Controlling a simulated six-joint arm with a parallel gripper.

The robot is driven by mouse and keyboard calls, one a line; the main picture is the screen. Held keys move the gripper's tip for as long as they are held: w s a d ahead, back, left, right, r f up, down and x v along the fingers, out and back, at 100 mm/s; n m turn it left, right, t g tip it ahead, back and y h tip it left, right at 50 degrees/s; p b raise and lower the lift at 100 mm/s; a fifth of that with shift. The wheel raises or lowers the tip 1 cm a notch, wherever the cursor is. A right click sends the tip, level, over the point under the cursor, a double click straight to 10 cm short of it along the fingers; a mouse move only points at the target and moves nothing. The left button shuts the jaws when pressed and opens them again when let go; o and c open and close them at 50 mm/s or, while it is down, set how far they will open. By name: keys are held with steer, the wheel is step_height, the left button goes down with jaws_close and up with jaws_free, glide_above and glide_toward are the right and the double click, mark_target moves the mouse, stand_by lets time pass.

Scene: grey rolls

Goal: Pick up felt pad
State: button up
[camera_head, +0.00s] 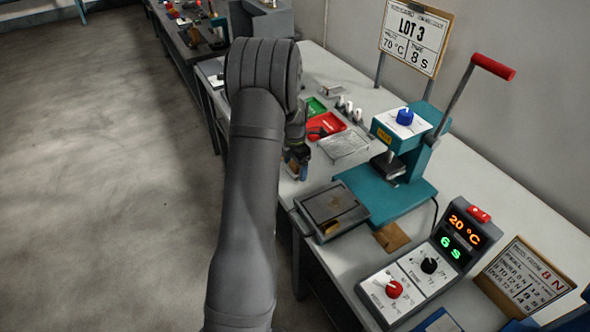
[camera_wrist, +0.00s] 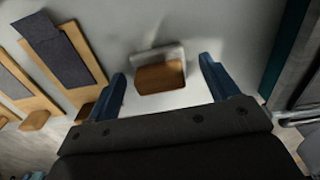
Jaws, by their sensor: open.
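My gripper (camera_wrist: 164,78) is open in the wrist view, with one blue finger on each side and nothing clasped. Between and beyond the fingertips, a brown block (camera_wrist: 161,76) lies against a pale grey piece on the light table; which of these is the felt pad, I cannot tell. Two dark grey flat pieces (camera_wrist: 62,62) lie on wooden boards at the left of the wrist view and may be felt. In the head view my gripper (camera_head: 298,166) is low at the table's left edge, mostly hidden behind my arm.
The teal press (camera_head: 400,150) with its red-handled lever stands right of my gripper. A dark hinged-looking plate (camera_head: 330,207) sits in front of it. Red (camera_head: 326,126) and green (camera_head: 315,106) trays lie behind. A control box (camera_head: 425,262) stands nearer the front.

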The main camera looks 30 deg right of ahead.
mark_target(294, 163)
steer(key=shift+c, duration=0.4)
steer(key=c, duration=1)
steer(key=shift+r, duration=0.1)
step_height(294, 163, up, 10)
steer(key=shift+f, duration=0.1)
steer(key=shift+o, duration=1)
steer(key=shift+w+a, duration=0.1)
steer(key=shift+c, duration=0.4)
